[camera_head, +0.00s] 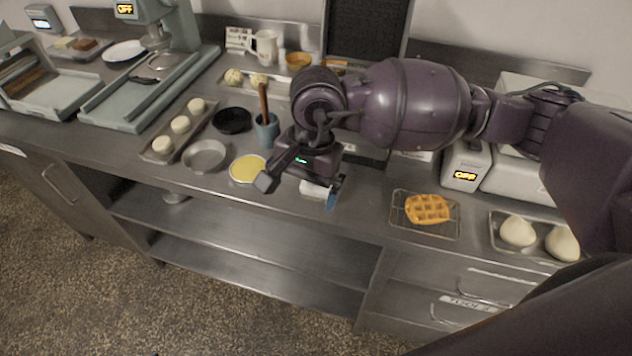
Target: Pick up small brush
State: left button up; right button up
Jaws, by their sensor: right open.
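A brown handle (263,101) stands upright in a small blue-grey cup (266,131) on the steel counter. It may be the small brush; its lower end is hidden in the cup. My right gripper (299,190) is open, its fingers pointing down and spread apart over the counter's front part. It is to the right of and nearer than the cup. A small white object (314,190) shows between and behind the fingers, partly hidden, and I cannot tell what it is. My left gripper is not in view.
A bowl of yellow liquid (248,168), an empty metal pan (205,156) and a black bowl (232,120) crowd the cup. A dough tray (160,133) lies left. A waffle (428,209) on a rack and dough mounds (518,231) lie right. The counter's front edge is close.

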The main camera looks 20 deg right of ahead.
aim_at(320, 188)
jog(key=w+d+t+h, duration=0.1)
jog(key=w+d, duration=0.1)
jog(key=w+d+r+n+t+h, duration=0.1)
jog(key=w, duration=0.1)
jog(key=shift+w+d+r+h, duration=0.2)
jog(key=shift+d+h, duration=0.2)
jog(key=f, duration=0.5)
jog(key=shift+w+d, duration=0.15)
jog(key=shift+w, duration=0.1)
jog(key=shift+w+d+f, duration=0.15)
jog(key=shift+w+f, duration=0.05)
jog(key=shift+f, duration=1.1)
jog(key=shift+w+d+f, duration=0.15)
jog(key=shift+f, duration=1.1)
jog(key=c, duration=0.7)
notch_tip(320, 188, up, 20)
jog(key=shift+r, duration=0.1)
jog(key=shift+c, duration=0.2)
